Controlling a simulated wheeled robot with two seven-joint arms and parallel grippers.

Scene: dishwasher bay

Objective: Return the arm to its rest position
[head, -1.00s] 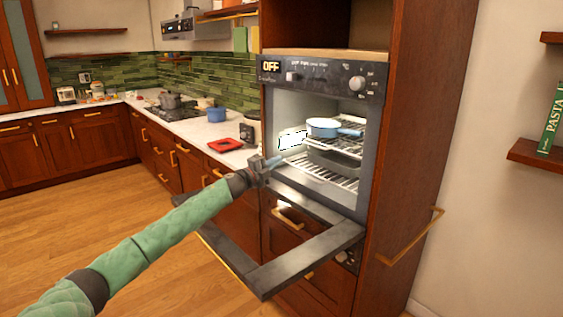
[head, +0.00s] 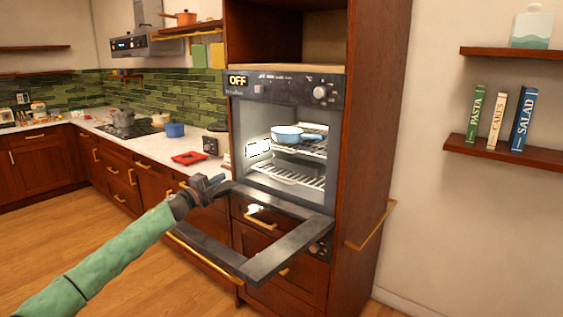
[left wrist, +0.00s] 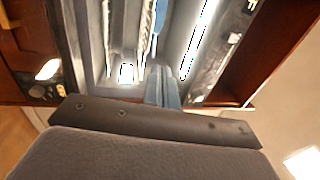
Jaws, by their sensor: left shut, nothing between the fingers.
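My left arm comes in from the lower left in its green sleeve. My left gripper (head: 216,181) is shut and empty, in front of the oven and near the left edge of its lowered door (head: 290,250). Its closed blue fingers also show in the left wrist view (left wrist: 163,86), with the oven interior beyond them. A blue pan (head: 287,134) rests on the upper rack inside the open oven (head: 283,90), apart from the gripper. The oven display reads OFF. My right gripper is not in view.
The oven door hangs open and juts into the room. A red tray (head: 189,158) and a blue pot (head: 174,130) stand on the counter left of the oven. A wall shelf (head: 505,153) with books is at the right. The floor (head: 150,270) at left is clear.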

